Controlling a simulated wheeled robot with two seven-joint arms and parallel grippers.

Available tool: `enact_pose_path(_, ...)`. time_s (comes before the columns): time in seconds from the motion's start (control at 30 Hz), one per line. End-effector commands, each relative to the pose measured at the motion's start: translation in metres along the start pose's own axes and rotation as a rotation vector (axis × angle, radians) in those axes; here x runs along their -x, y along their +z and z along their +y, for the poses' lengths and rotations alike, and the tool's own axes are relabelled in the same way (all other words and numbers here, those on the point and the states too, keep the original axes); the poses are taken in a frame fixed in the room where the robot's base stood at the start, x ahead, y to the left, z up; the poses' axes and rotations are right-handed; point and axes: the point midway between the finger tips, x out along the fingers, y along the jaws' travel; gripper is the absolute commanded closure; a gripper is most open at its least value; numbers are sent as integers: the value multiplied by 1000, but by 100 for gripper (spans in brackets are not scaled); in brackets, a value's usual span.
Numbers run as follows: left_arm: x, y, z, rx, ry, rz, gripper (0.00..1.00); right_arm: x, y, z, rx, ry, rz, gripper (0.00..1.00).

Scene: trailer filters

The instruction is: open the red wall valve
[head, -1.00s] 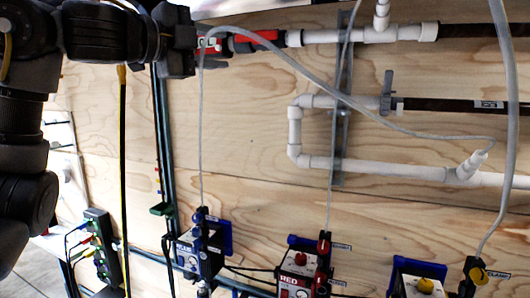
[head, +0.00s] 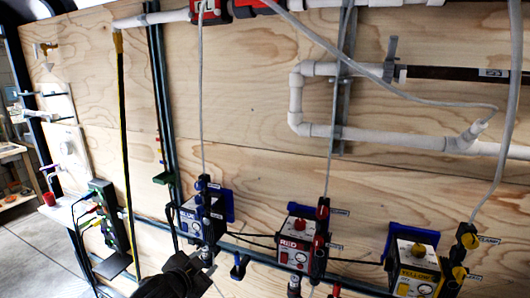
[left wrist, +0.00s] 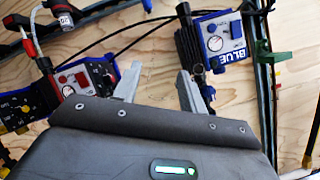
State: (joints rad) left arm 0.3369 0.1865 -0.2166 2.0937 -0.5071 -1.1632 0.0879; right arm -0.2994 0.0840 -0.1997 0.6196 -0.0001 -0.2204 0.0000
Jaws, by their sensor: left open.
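Red valve-like fittings (head: 208,11) sit on the white pipe at the top edge of the head view. They are partly cut off, and I cannot tell their handle position. A box marked RED (head: 294,252) is mounted low on the plywood wall, with a red knob on top. It also shows at the left in the left wrist view (left wrist: 80,80). My left gripper (head: 206,262) is low in the head view, just below the box marked BLUE (head: 190,222). Its two fingers (left wrist: 157,88) are apart and empty, pointing toward the wall between the boxes. My right gripper is not seen.
A YELLOW box (head: 413,268) hangs at the lower right. Grey hoses and white pipes (head: 390,138) cross the wall. A dark vertical rail (head: 160,110) and a power strip (head: 108,215) stand at the left. The bare plywood in the middle is clear.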

Motion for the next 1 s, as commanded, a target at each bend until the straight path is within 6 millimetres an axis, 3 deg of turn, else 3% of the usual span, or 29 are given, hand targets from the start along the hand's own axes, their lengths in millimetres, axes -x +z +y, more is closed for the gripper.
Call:
enact_pose_path(0.03,12,39,24,62,21,-77,58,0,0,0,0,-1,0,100)
enact_pose_path(0.1,33,85,51,145,40,-181,58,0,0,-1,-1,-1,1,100)
enact_pose_path(0.2,71,144,87,252,66,-332,58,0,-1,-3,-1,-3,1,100)
enact_pose_path(0.3,108,186,114,339,87,-456,58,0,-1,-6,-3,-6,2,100)
enact_pose_path(0.5,168,238,152,452,120,-636,58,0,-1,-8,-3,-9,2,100)
enact_pose_path(0.83,253,284,193,584,159,-860,58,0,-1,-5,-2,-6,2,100)
enact_pose_path(1.0,216,320,214,577,166,-870,58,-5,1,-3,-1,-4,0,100)
